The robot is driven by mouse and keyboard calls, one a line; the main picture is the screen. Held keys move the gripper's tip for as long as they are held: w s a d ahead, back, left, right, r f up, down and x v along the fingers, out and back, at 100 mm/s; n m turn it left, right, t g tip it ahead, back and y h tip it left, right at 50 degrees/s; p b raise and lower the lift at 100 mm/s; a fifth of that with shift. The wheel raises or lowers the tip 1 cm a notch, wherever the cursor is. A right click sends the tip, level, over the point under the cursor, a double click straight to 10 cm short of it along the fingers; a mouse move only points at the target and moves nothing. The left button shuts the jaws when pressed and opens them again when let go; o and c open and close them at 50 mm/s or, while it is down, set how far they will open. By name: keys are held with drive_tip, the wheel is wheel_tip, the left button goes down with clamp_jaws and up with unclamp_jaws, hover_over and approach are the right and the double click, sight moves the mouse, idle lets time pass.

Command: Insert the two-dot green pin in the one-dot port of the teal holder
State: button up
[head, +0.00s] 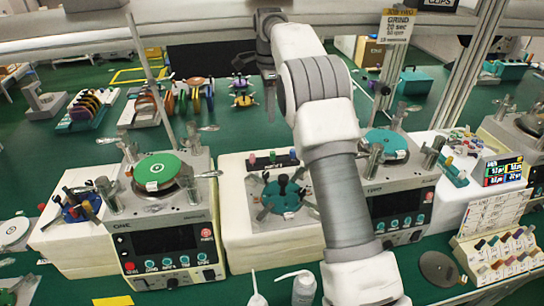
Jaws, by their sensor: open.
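A round teal holder (285,196) sits on a white block at the centre, with dark knobs and metal arms around it. Its ports and any dot marks are too small to read. A dark rack (272,162) behind it carries a few small pins with coloured tops, one reddish at its left end. I cannot tell which is the two-dot green pin. My gripper (268,98) hangs above and behind the rack, pointing down, open, with nothing visible between its fingers. My forearm covers the area just right of the teal holder.
A blue holder (80,208) lies at far left. Bottles (303,290) stand at the front edge. A tray of coloured clips (500,258) is at right.

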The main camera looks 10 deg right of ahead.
hover_over(272, 152)
drive_tip(key=f, duration=1)
drive_tip(key=shift+a, duration=0.3)
drive_tip(key=shift+s+d+f, duration=0.1)
drive_tip(key=shift+d+f, duration=0.1)
drive_tip(key=shift+f, duration=1.1)
drive_tip(key=shift+d+f, duration=0.15)
drive_tip(key=shift+f, duration=1.15)
clamp_jaws()
